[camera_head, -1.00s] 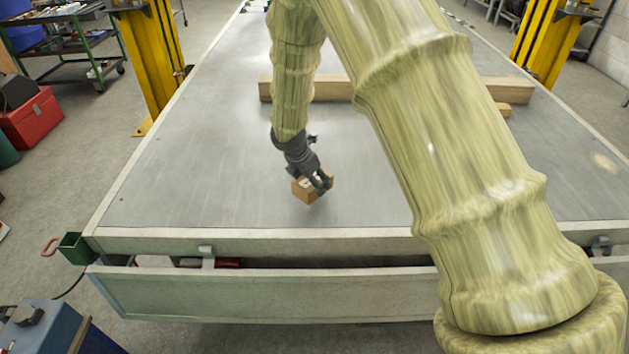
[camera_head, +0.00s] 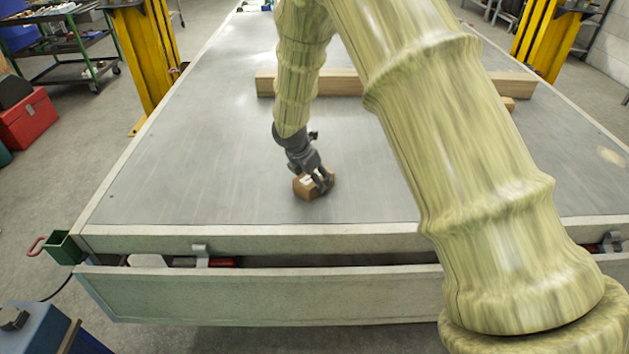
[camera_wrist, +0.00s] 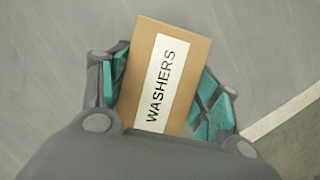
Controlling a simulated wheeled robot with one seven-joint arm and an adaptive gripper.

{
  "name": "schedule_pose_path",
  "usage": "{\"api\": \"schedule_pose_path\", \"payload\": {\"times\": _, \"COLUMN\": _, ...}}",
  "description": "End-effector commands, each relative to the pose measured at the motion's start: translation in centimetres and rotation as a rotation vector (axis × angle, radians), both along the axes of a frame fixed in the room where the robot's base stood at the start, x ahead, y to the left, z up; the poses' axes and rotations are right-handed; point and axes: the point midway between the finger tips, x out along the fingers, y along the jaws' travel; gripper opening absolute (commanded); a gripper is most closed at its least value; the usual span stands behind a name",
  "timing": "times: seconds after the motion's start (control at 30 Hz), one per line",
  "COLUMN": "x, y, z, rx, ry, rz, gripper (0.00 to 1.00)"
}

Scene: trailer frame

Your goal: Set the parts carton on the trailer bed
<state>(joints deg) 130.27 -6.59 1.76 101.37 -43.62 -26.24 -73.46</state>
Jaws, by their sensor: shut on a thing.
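The parts carton (camera_head: 305,188) is a small brown box at my gripper (camera_head: 321,181), over the front middle of the grey trailer bed (camera_head: 190,170). In the wrist view the carton (camera_wrist: 190,62) bears a white label reading "WASHERS". It sits tilted between the teal finger pads of my gripper (camera_wrist: 165,95), which is shut on it. In the head view the carton is low at the bed surface; I cannot tell whether its underside touches the bed. My fingers hide part of its right side.
Wooden beams (camera_head: 420,83) lie across the bed behind the carton. The bed's pale front edge (camera_head: 330,240) is close in front, with a lowered panel (camera_head: 260,295) below. Yellow posts (camera_head: 146,60) stand beside the bed. The bed left of the carton is clear.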

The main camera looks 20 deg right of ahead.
Motion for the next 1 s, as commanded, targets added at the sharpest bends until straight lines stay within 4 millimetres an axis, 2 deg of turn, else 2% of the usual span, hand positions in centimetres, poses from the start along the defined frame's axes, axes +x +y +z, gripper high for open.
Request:
{"api": "schedule_pose_path", "payload": {"times": 0.23, "x": 0.0, "y": 0.0, "z": 0.0, "rx": 0.000, "ry": 0.000, "rz": 0.000, "gripper": 0.29}}
{"api": "schedule_pose_path", "payload": {"times": 0.27, "x": 0.0, "y": 0.0, "z": -0.1, "rx": 0.000, "ry": 0.000, "rz": 0.000, "gripper": 0.64}}
{"api": "schedule_pose_path", "payload": {"times": 0.37, "x": 0.0, "y": 0.0, "z": -0.1, "rx": 0.000, "ry": 0.000, "rz": 0.000, "gripper": 0.82}}
{"api": "schedule_pose_path", "payload": {"times": 0.77, "x": 0.0, "y": 0.0, "z": 0.0, "rx": 0.000, "ry": 0.000, "rz": 0.000, "gripper": 0.84}}
{"api": "schedule_pose_path", "payload": {"times": 0.87, "x": -0.1, "y": 0.2, "z": 0.7, "rx": 0.000, "ry": -0.001, "rz": 0.000, "gripper": 0.84}}
{"api": "schedule_pose_path", "payload": {"times": 1.0, "x": -0.4, "y": 0.8, "z": 2.5, "rx": 0.000, "ry": -0.001, "rz": 0.000, "gripper": 0.84}}
